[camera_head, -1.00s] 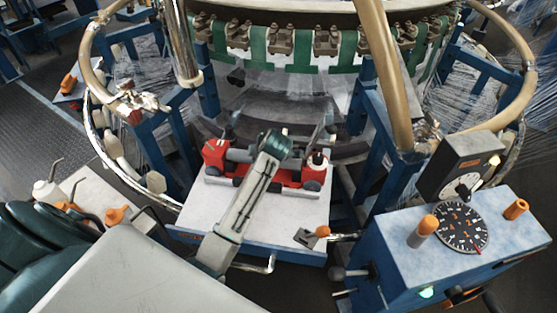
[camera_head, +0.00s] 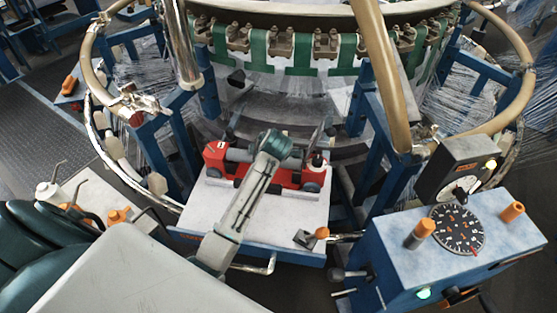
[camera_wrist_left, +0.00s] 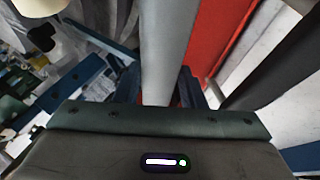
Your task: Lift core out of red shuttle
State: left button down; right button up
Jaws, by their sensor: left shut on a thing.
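The red shuttle (camera_head: 216,157) lies on a pale board in front of the loom; its red body also shows in the left wrist view (camera_wrist_left: 217,35). The core (camera_head: 238,155) is a smooth grey tube lying along the shuttle, and it runs between my fingers in the left wrist view (camera_wrist_left: 167,45). My left gripper (camera_head: 277,147) reaches over the middle of the shuttle and hides part of it. Its two dark fingers (camera_wrist_left: 160,88) are shut on the core. I cannot tell whether the core is clear of the shuttle. My right gripper is out of view.
A blue control box (camera_head: 395,260) with a round dial (camera_head: 459,230) stands to the right. A lever with an orange knob (camera_head: 322,232) is at the board's front right. The loom's blue posts and pale ring bars surround the board. A white bottle (camera_head: 50,193) stands at left.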

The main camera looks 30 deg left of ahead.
pick_arm(q)
notch_tip(320, 180, up, 3)
jog(key=shift+f+p, duration=0.2)
jog(key=shift+p, duration=1)
jog(key=shift+r+p, duration=0.7)
jog(key=shift+r, duration=0.1)
notch_tip(320, 180, up, 4)
jog(key=p, duration=0.3)
jog(key=shift+f, duration=0.1)
notch_tip(320, 180, up, 3)
jog(key=p, duration=0.3)
jog(key=shift+f, duration=0.1)
